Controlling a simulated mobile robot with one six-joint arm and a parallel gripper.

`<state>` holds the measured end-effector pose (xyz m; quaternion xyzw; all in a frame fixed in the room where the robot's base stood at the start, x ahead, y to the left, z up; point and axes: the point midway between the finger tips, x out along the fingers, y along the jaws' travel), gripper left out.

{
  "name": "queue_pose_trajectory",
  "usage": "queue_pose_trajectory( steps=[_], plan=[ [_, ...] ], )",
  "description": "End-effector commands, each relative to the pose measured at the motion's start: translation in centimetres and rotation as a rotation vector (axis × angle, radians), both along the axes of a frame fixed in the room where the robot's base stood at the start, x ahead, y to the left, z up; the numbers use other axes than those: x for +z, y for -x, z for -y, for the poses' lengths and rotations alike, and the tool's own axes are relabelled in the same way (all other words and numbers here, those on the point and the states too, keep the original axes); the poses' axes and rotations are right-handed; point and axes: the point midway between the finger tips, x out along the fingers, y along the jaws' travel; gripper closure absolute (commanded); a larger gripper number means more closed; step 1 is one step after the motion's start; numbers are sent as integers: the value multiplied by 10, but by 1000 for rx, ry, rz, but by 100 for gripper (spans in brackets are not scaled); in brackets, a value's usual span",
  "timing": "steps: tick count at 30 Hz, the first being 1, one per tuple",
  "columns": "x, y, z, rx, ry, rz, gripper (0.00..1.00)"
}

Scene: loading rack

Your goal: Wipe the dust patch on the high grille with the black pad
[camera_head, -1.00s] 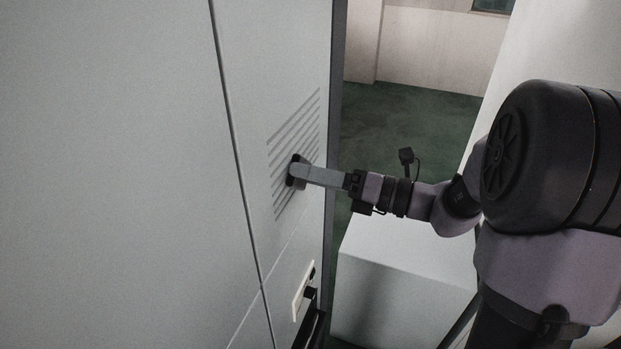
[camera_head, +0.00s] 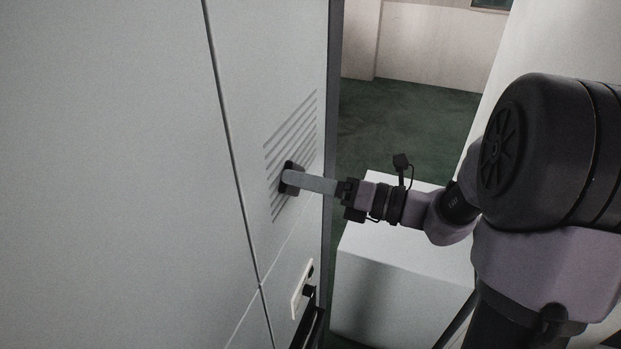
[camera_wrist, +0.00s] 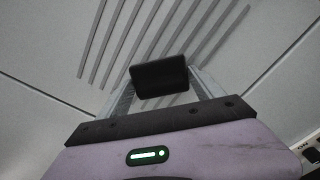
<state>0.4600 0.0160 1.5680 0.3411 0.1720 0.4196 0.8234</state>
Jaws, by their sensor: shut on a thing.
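The high grille (camera_head: 300,118) is a set of slanted slots in the light cabinet front; it also shows in the wrist view (camera_wrist: 120,40). The black pad (camera_wrist: 160,76) sits between the fingertips of my gripper (camera_wrist: 160,88), which is shut on it. In the head view the pad (camera_head: 288,166) lies over the lower middle of the grille and seems to be against it or very close; contact cannot be told for sure. My gripper (camera_head: 292,180) reaches in from the right. I cannot make out a dust patch; the pad and fingers hide part of the slots.
A small pale panel with black knobs (camera_head: 301,290) is on the cabinet below the grille. A white box (camera_head: 395,265) stands right of the cabinet, under my arm. Green floor (camera_head: 410,125) lies open behind. A seam (camera_head: 232,150) runs down the cabinet front.

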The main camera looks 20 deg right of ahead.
Motion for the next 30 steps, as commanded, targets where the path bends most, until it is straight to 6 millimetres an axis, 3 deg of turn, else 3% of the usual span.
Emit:
queue_pose_trajectory(
  steps=[13, 25, 30],
  plan=[
    [0, 30, 43, -3, -1, -1, 56],
    [0, 36, 51, 0, 0, 0, 56],
    [0, 48, 67, -2, 1, 0, 56]
  ],
)
